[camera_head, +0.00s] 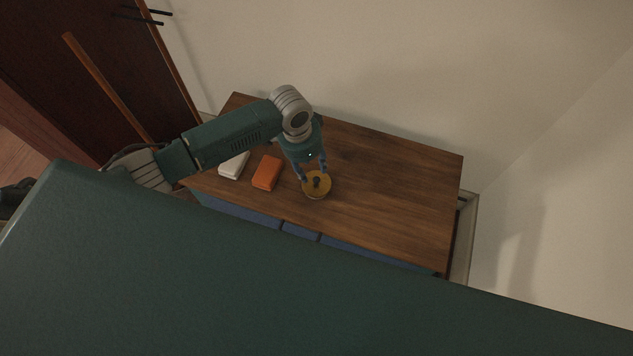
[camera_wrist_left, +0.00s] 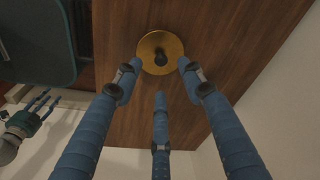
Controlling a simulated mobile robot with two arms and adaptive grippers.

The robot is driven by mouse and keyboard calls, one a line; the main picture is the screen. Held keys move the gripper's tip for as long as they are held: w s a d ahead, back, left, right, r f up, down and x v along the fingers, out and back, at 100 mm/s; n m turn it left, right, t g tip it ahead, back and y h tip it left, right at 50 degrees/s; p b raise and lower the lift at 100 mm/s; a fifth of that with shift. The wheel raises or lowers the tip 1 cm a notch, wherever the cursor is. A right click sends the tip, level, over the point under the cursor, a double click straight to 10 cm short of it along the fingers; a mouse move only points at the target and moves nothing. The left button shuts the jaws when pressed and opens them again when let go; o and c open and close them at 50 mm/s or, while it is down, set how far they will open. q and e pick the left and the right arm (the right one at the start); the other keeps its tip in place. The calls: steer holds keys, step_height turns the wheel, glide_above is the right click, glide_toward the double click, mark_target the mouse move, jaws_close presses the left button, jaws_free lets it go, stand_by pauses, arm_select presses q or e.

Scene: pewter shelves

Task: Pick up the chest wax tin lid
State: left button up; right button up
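The chest wax tin lid (camera_head: 318,190) is a round gold disc with a dark knob in its middle. It lies at the front middle of the wooden chest top; whether a tin is under it I cannot tell. In the left wrist view the lid (camera_wrist_left: 151,64) shows just beyond my fingertips. My left gripper (camera_head: 313,174) is open, pointing down at the lid, with blue fingers spread around the knob's side. In the wrist view the left gripper (camera_wrist_left: 157,80) holds nothing. My right gripper (camera_wrist_left: 42,106) shows at the left of the wrist view, empty, fingers apart.
An orange box (camera_head: 267,173) and a white box (camera_head: 234,165) lie left of the lid on the chest top (camera_head: 390,190). The right part of the top is clear. A wall (camera_head: 400,70) stands behind, and a dark red door (camera_head: 90,70) is at the left.

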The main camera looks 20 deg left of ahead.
mark_target(316, 179)
arm_select(q)
steer(key=f, duration=0.4)
steer(key=w+d+f, duration=0.1)
steer(key=f, duration=0.2)
steer(key=shift+d+f, duration=0.1)
jaws_close()
